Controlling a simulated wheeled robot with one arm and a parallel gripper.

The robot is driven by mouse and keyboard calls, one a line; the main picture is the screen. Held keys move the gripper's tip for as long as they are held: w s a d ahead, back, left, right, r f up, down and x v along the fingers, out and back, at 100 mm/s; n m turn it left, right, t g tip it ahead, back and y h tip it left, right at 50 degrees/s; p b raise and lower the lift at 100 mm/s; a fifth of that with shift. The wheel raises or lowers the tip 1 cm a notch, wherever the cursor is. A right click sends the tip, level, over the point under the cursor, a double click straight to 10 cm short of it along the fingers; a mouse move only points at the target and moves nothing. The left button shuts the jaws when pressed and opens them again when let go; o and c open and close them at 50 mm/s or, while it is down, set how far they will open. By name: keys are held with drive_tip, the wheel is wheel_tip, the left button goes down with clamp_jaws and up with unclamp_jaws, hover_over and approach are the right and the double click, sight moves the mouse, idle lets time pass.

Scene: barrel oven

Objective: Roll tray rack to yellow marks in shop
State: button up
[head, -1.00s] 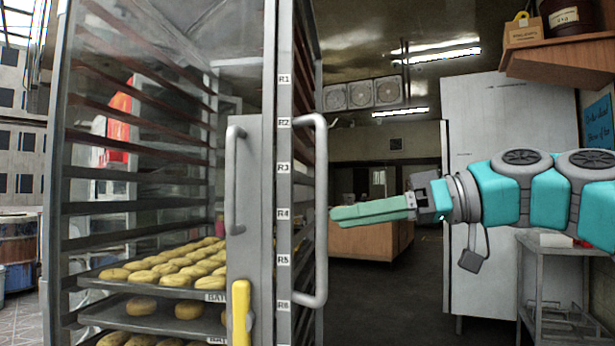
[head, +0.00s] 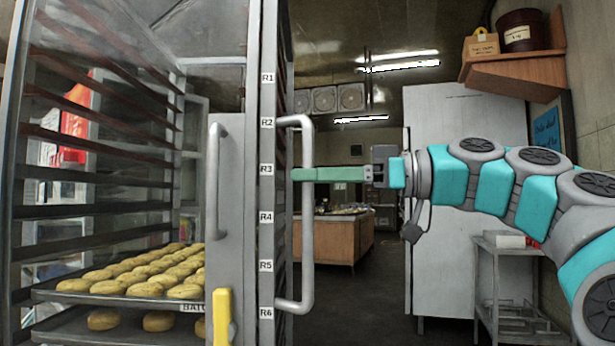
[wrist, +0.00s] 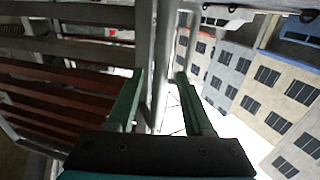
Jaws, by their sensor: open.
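The tall metal tray rack (head: 228,250) fills the left of the head view, with slots labelled R1 to R6 on its post. A long grey vertical handle (head: 307,240) runs down its right side, and a shorter one (head: 213,180) is on its front panel. My gripper (head: 296,174) comes in from the right at handle height, with a green finger crossing the long handle near R3. In the wrist view, my open gripper (wrist: 160,76) has a grey vertical bar (wrist: 164,60) between its two fingers. I cannot tell whether they touch it. No yellow floor marks are visible.
Trays of round buns (head: 130,275) sit in the rack's lower slots. A yellow lever (head: 222,315) is on the rack's front. A white cabinet (head: 465,130) and a metal cart (head: 505,285) stand at right. A wooden counter (head: 335,240) stands behind, with open dark floor before it.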

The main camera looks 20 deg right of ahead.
drive_tip(key=shift+w+a, duration=0.3)
drive_tip(key=shift+a, duration=0.2)
clamp_jaws()
idle(1.1)
